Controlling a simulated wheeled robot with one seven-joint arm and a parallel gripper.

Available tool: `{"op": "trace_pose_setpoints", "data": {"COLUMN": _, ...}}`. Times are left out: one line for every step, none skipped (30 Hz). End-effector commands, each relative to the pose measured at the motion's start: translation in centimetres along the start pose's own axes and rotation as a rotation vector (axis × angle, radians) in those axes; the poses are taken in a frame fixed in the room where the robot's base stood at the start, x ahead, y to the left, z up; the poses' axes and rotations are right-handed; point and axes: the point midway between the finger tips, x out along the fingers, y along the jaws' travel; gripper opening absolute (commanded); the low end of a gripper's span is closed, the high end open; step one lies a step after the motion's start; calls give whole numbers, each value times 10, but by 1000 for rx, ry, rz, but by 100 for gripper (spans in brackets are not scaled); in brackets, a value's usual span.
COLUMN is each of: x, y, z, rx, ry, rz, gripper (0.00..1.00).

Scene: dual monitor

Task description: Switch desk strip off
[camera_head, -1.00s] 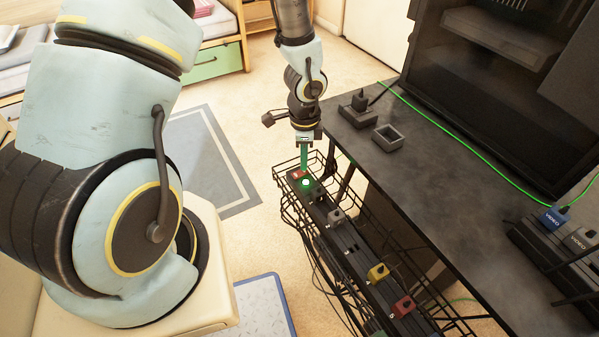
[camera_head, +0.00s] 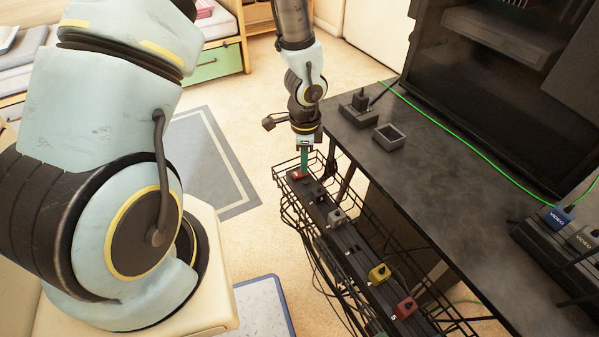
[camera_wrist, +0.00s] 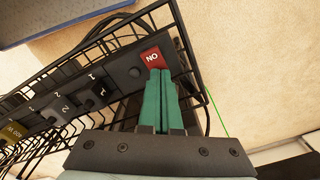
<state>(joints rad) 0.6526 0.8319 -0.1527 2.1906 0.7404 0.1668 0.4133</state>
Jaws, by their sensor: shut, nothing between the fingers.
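The desk strip (camera_head: 345,240) is a long dark bar in the wire basket beside the desk. Its red switch (camera_head: 297,174) is at the far end. In the wrist view the red switch (camera_wrist: 152,57) shows the letters "ON", upside down. My gripper (camera_head: 304,170) points down over that end, its green fingers shut and empty. In the wrist view the fingertips (camera_wrist: 159,73) are at the lower edge of the switch and seem to touch it. A round dark spot (camera_wrist: 134,72) beside the switch is unlit.
A grey plug (camera_head: 336,216), a yellow plug (camera_head: 378,272) and a red plug (camera_head: 403,307) sit along the strip. The black wire basket (camera_head: 283,170) surrounds it, with cables hanging. The dark desk (camera_head: 400,170) stands close on the right.

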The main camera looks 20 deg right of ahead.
Motion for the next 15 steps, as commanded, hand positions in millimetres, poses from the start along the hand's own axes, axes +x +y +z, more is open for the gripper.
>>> {"op": "trace_pose_setpoints", "data": {"x": -1, "y": 0, "z": 1, "rx": -1, "ry": -1, "rz": 1, "gripper": 0}}
{"op": "trace_pose_setpoints", "data": {"x": -2, "y": 0, "z": 1, "rx": -1, "ry": -1, "rz": 1, "gripper": 0}}
{"op": "trace_pose_setpoints", "data": {"x": -4, "y": 0, "z": 1, "rx": -1, "ry": -1, "rz": 1, "gripper": 0}}
{"op": "trace_pose_setpoints", "data": {"x": -6, "y": 0, "z": 1, "rx": -1, "ry": -1, "rz": 1, "gripper": 0}}
{"op": "trace_pose_setpoints", "data": {"x": -8, "y": 0, "z": 1, "rx": -1, "ry": -1, "rz": 1, "gripper": 0}}
{"op": "trace_pose_setpoints", "data": {"x": -11, "y": 0, "z": 1, "rx": -1, "ry": -1, "rz": 1, "gripper": 0}}
{"op": "trace_pose_setpoints", "data": {"x": -14, "y": 0, "z": 1, "rx": -1, "ry": -1, "rz": 1, "gripper": 0}}
{"op": "trace_pose_setpoints", "data": {"x": -16, "y": 0, "z": 1, "rx": -1, "ry": -1, "rz": 1, "gripper": 0}}
{"op": "trace_pose_setpoints", "data": {"x": -20, "y": 0, "z": 1, "rx": -1, "ry": -1, "rz": 1, "gripper": 0}}
{"op": "trace_pose_setpoints", "data": {"x": -22, "y": 0, "z": 1, "rx": -1, "ry": -1, "rz": 1, "gripper": 0}}
{"op": "trace_pose_setpoints", "data": {"x": -24, "y": 0, "z": 1, "rx": -1, "ry": -1, "rz": 1, "gripper": 0}}
{"op": "trace_pose_setpoints", "data": {"x": -27, "y": 0, "z": 1, "rx": -1, "ry": -1, "rz": 1, "gripper": 0}}
{"op": "trace_pose_setpoints", "data": {"x": -30, "y": 0, "z": 1, "rx": -2, "ry": -1, "rz": 1, "gripper": 0}}
{"op": "trace_pose_setpoints", "data": {"x": -32, "y": 0, "z": 1, "rx": -2, "ry": -1, "rz": 1, "gripper": 0}}
{"op": "trace_pose_setpoints", "data": {"x": -35, "y": 0, "z": 1, "rx": -2, "ry": -1, "rz": 1, "gripper": 0}}
